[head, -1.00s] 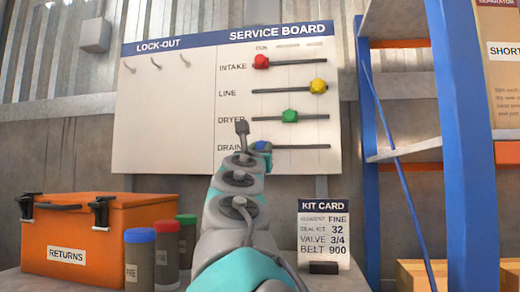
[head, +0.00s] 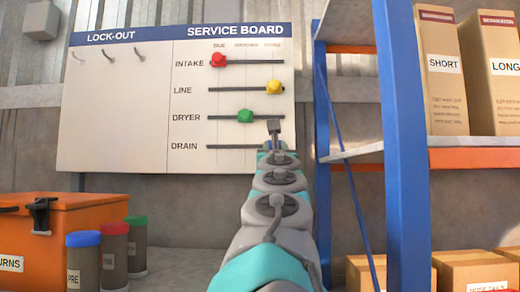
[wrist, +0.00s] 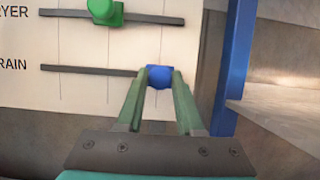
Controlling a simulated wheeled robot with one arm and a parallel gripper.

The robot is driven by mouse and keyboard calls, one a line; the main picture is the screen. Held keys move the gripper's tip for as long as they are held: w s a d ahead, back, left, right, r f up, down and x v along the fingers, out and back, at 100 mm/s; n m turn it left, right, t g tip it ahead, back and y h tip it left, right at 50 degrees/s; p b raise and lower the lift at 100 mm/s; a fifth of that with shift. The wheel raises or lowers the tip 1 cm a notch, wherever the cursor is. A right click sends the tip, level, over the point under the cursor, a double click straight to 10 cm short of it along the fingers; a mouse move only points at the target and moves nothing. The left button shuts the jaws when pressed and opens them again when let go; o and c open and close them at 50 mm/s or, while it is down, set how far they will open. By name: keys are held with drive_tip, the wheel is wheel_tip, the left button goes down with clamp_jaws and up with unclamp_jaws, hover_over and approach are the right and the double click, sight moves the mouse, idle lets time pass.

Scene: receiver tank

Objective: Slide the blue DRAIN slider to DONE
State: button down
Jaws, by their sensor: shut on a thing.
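The blue DRAIN slider (wrist: 159,77) shows in the wrist view at the right end of its dark rail (wrist: 90,70). My gripper (wrist: 160,80) is shut on it, one green finger on each side. In the head view my arm hides most of the slider and the right end of the DRAIN rail (head: 225,147). The slider is there roughly below the right-hand column heading, which is too blurred to read surely. The service board (head: 120,150) hangs upright on the wall.
The green DRYER slider (head: 245,116) is mid-rail, above and left of my gripper. The red INTAKE slider (head: 219,60) is left, the yellow LINE slider (head: 273,88) right. A blue shelf post (head: 402,150) stands close right of the board.

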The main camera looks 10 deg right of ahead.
drive_tip(key=shift+d, duration=0.2)
drive_tip(key=c, duration=0.5)
unclamp_jaws()
drive_tip(key=shift+d, duration=0.1)
drive_tip(key=shift+c, duration=0.2)
